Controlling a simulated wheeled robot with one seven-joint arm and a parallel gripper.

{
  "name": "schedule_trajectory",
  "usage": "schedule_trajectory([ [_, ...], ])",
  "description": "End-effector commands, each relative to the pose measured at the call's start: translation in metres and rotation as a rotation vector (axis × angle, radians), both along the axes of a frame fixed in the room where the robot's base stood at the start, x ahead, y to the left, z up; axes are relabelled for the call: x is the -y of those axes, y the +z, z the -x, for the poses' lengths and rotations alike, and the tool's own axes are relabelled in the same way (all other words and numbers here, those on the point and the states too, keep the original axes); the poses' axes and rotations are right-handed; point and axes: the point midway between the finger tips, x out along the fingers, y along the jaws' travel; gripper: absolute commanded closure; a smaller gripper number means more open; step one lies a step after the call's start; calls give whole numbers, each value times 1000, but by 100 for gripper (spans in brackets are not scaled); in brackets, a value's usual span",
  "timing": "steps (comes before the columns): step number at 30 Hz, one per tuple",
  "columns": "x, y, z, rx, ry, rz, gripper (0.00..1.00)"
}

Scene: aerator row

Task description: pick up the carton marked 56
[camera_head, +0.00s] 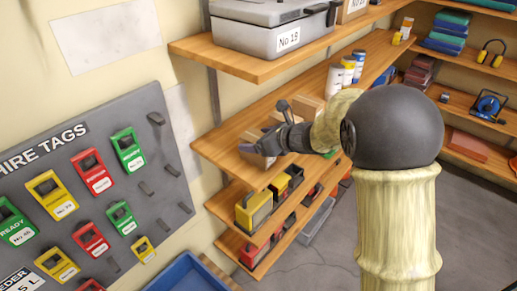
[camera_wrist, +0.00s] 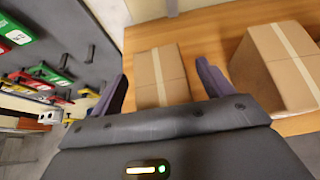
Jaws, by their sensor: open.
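Two plain brown cartons with pale tape stand on a wooden shelf. In the wrist view the smaller carton (camera_wrist: 160,66) is between my open fingers, with gaps on both sides, and the larger carton (camera_wrist: 280,72) is to the right. No number shows on either, so I cannot tell which is marked 56. My gripper (camera_wrist: 162,80) is open and empty. In the head view my gripper (camera_head: 266,128) is over the middle shelf; the near carton (camera_head: 259,160) is partly hidden by it, and the other carton (camera_head: 307,107) is behind.
A grey case marked No 18 (camera_head: 265,30) is on the shelf above. Cans (camera_head: 348,68) stand farther along the middle shelf. Yellow and red boxes (camera_head: 254,210) fill the shelf below. A hire tags board (camera_head: 140,195) hangs at left. A blue bin (camera_head: 187,273) is at the bottom.

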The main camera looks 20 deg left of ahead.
Motion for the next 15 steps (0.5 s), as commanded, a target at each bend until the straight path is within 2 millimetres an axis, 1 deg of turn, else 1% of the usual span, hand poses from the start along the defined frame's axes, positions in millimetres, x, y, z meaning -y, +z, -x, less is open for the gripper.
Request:
schedule_trajectory([
  [1, 0, 0, 0, 0, 0, 0, 22],
  [2, 0, 0, 0, 0, 0, 0, 28],
  [3, 0, 0, 0, 0, 0, 0, 36],
  [5, 0, 0, 0, 0, -1, 0, 48],
  [6, 0, 0, 0, 0, -1, 0, 56],
  [11, 1, 0, 0, 0, -1, 0, 87],
  [12, 0, 2, 0, 2, -1, -3, 90],
  [15, 0, 2, 0, 2, -1, -3, 90],
])
